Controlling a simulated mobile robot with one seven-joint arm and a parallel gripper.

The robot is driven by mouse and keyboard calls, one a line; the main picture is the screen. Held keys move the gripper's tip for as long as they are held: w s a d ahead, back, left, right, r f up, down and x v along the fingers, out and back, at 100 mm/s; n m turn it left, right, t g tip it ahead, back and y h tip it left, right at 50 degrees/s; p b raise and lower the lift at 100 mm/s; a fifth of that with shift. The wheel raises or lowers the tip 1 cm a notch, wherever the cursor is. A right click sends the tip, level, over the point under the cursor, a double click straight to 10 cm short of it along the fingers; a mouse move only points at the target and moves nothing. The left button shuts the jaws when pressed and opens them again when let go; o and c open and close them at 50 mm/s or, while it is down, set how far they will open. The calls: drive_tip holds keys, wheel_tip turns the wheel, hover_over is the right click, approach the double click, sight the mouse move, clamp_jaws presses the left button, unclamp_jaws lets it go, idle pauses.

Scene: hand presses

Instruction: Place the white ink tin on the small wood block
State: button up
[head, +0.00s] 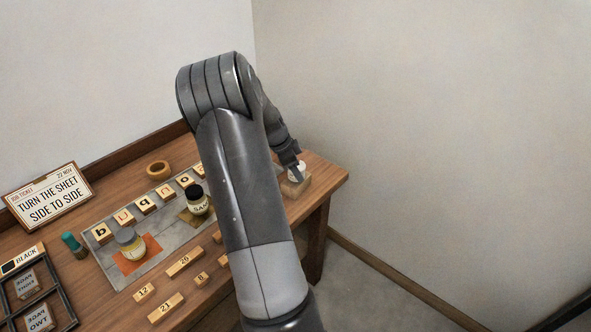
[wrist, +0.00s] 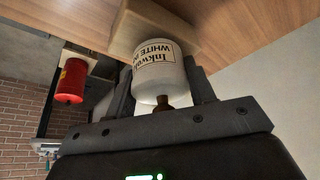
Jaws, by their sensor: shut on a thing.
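The white ink tin (wrist: 158,66) is between the fingers of my gripper (wrist: 160,84), which is shut on it, in the wrist view. In the head view my gripper (head: 295,170) is at the table's right end, with the white tin (head: 299,165) just over the wood block (head: 296,187). My arm hides part of this area.
A red tin (wrist: 71,82) shows at the left of the wrist view. In the head view, letter blocks, a dark-capped jar (head: 197,199) and a grey-topped jar (head: 129,243) stand on a grey mat (head: 99,257). Number blocks lie in front. The table's right edge is close to the block.

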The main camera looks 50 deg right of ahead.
drive_tip(key=shift+f, duration=0.25)
drive_tip(key=o, duration=1.1)
drive_tip(key=shift+f, duration=0.15)
drive_tip(key=shift+o, duration=0.2)
